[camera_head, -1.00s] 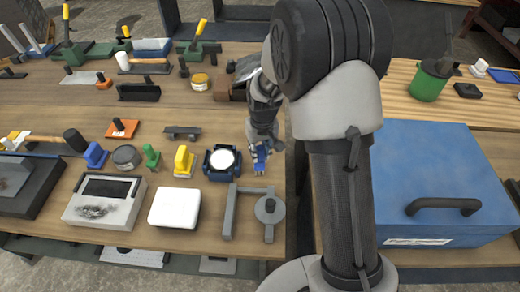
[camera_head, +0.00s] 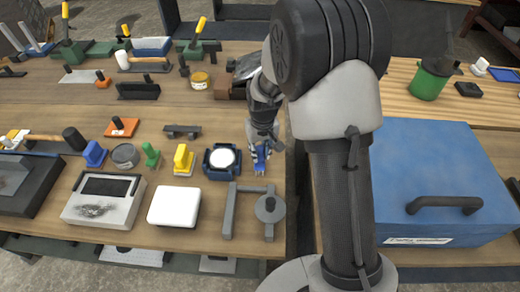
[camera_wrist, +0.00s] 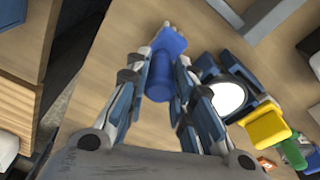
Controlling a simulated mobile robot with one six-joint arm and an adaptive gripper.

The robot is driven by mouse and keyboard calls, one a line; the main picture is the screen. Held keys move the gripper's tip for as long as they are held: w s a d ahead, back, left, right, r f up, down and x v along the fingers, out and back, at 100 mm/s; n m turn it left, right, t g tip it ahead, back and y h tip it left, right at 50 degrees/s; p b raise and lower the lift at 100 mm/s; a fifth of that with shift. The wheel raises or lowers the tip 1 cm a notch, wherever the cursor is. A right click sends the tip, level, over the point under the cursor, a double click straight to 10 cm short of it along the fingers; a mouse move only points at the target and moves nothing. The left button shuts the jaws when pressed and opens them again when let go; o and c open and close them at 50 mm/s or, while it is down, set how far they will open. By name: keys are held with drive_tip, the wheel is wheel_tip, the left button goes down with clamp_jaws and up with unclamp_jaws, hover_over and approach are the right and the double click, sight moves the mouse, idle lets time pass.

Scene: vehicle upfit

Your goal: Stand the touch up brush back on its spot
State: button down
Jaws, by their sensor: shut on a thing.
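My gripper (camera_wrist: 163,58) is shut on a blue piece (camera_wrist: 168,46) with a round handle and a wider block at its far end, which looks like the touch up brush. The fingers stand on both sides of it. In the head view my gripper (camera_head: 261,160) is at the right end of the workbench, just right of a dark blue holder with a white round disc (camera_head: 222,159). Whether the blue piece touches the bench is unclear. Its own spot cannot be made out.
A grey bracket with a round knob (camera_head: 270,208) lies in front of my gripper. A yellow block (camera_head: 184,160), a green piece (camera_head: 151,155) and another blue block (camera_head: 94,154) stand to the left. A large blue case (camera_head: 440,165) stands right of the bench's edge.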

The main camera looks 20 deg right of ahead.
drive_tip(key=shift+f+b, duration=0.4)
drive_tip(key=shift+f, duration=0.2)
drive_tip(key=c, duration=1.3)
unclamp_jaws()
drive_tip(key=shift+r, duration=0.15)
drive_tip(key=shift+s+r+p, duration=0.2)
drive_tip(key=shift+r+p, duration=0.7)
drive_tip(key=shift+r, duration=0.4)
drive_tip(key=shift+s+r+p, duration=0.15)
drive_tip(key=shift+r+p, duration=0.8)
drive_tip(key=shift+r, duration=0.3)
drive_tip(key=shift+s+r+p, duration=0.2)
drive_tip(key=shift+r+p, duration=0.7)
drive_tip(key=shift+r, duration=0.4)
